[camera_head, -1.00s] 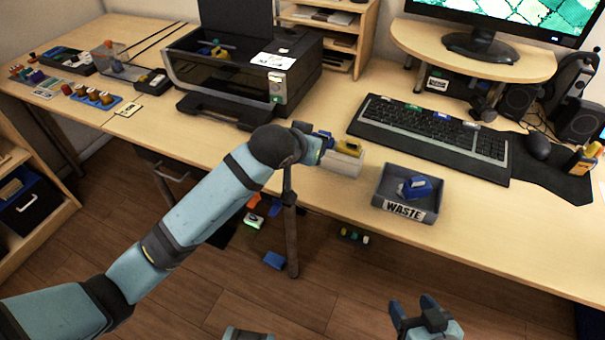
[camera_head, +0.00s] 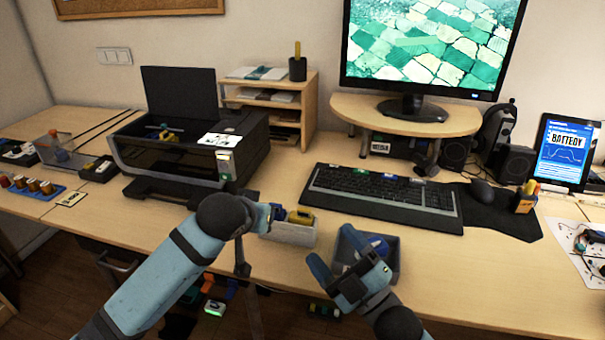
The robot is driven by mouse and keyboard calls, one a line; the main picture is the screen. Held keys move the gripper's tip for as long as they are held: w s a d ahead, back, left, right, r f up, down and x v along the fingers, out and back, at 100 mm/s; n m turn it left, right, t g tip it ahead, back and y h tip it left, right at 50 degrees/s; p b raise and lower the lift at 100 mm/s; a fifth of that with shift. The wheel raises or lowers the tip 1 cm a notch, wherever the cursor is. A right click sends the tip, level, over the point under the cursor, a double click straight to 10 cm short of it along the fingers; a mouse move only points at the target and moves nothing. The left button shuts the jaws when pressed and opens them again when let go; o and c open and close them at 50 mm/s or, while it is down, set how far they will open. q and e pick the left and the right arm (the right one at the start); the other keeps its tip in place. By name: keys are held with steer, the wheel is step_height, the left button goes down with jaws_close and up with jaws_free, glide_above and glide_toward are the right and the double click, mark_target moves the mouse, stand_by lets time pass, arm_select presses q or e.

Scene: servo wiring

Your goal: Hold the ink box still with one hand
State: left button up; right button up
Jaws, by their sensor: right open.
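The ink box appears to be the small pale open box (camera_head: 290,233) near the front edge of the desk, with a yellow piece (camera_head: 300,216) at its top. My left gripper (camera_head: 274,212) is at the left end of this box. Its wrist hides most of its fingers, so I cannot tell whether they are open or touch the box.
A black printer (camera_head: 185,150) with its lid up stands behind my left arm. A blue tray (camera_head: 40,193) with several small bottles is at the left.

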steer(key=a+r+n+g+y, duration=0.15)
steer(key=r+n+g, duration=0.35)
steer(key=n+g, duration=0.5)
steer(key=w+a+r+n+g+y, duration=0.1)
steer(key=a+r+n+g, duration=0.35)
steer(key=n, duration=0.95)
steer(key=a+r+n+g+y, duration=0.1)
steer(key=r+n+g, duration=0.4)
steer(key=n+g, duration=0.6)
steer(key=m+t+h, duration=0.4)
steer(key=t+h, duration=0.4)
steer(key=h, duration=1.1)
glide_above(303, 216)
steer(key=shift+y, duration=0.25)
steer(key=f, duration=1.2)
steer(key=shift+w, duration=0.35)
step_height(303, 216, down, 13)
steer(key=shift+f, duration=0.1)
